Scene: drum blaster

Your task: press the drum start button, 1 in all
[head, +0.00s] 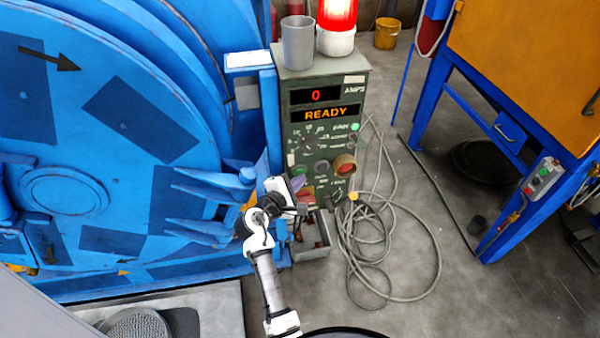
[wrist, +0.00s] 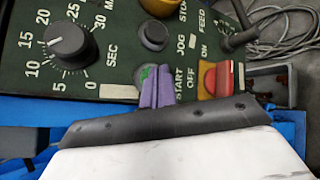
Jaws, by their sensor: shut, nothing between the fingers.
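The green drum start button (head: 299,171) sits at the lower left of the dark green control panel (head: 290,120). In the wrist view only part of the green button (wrist: 144,73) shows, beside the START label. My gripper (head: 298,184) is shut and empty, low in front of the panel. The panel's display (head: 325,114) reads READY, and the amps readout shows 0.
A black jog button (wrist: 153,37) and a red stop button (head: 345,164) lie beside the start button. A red and yellow switch (wrist: 214,77) is close to my fingers. The blue drum (head: 110,130) stands at left. Coiled cable (head: 390,245) lies on the floor.

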